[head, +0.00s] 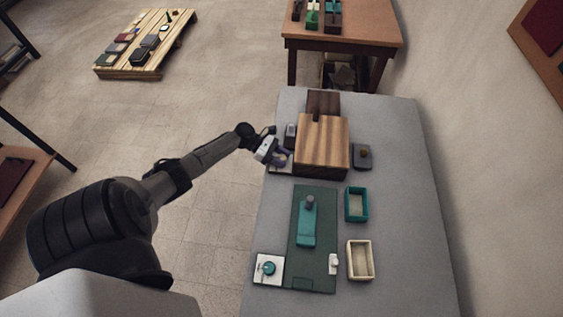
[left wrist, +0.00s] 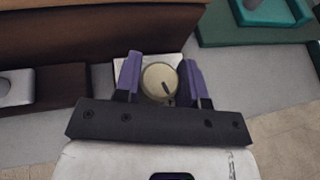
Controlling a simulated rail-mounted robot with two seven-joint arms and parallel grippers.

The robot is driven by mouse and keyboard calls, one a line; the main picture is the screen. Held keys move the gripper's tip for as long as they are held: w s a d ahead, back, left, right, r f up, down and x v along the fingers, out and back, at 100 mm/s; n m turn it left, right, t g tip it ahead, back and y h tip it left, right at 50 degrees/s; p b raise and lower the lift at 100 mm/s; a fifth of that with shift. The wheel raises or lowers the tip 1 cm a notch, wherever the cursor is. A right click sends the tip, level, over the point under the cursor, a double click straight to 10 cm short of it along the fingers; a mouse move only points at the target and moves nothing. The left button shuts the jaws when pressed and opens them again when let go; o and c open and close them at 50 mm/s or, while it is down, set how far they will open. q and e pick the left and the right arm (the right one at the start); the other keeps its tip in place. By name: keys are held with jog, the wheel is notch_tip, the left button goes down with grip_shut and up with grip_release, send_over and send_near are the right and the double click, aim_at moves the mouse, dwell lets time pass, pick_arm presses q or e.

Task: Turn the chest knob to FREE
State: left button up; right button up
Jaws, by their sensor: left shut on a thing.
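The wooden chest (head: 322,145) stands on the grey table, its striped top toward the head camera; its brown side (left wrist: 90,35) spans the top left of the left wrist view. The round cream chest knob (left wrist: 157,76) has a dark pointer mark slanting to the lower right in that view. It sits on a white plate (left wrist: 120,66) beside the chest; I cannot read any label there. My left gripper (head: 282,158) is at the chest's left side. Its purple fingers (left wrist: 161,82) are shut on the knob, one on each side. My right gripper is not in view.
A green board (head: 300,262) with a teal handle piece (head: 307,225) lies nearer on the table. A teal tray (head: 356,190) and a cream tray (head: 360,246) are right of it. A small dark box (head: 362,156) stands right of the chest. The table's right side is clear.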

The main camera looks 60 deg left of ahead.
pick_arm(q)
jog(key=shift+m+g+h+b, duration=1.2)
jog(key=shift+m+g+b, duration=0.3)
jog(key=shift+m+g, duration=0.4)
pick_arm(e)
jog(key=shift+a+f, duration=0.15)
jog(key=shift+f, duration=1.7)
pick_arm(q)
jog(key=shift+r, duration=0.1)
jog(key=o, duration=0.6)
jog(key=shift+d, duration=0.1)
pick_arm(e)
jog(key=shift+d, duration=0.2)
pick_arm(q)
jog(key=shift+o, duration=0.2)
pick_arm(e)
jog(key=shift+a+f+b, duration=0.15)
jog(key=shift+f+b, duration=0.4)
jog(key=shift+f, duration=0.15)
pick_arm(q)
jog(key=v, duration=1.3)
jog(key=shift+a+r, duration=0.15)
jog(key=shift+a, duration=0.25)
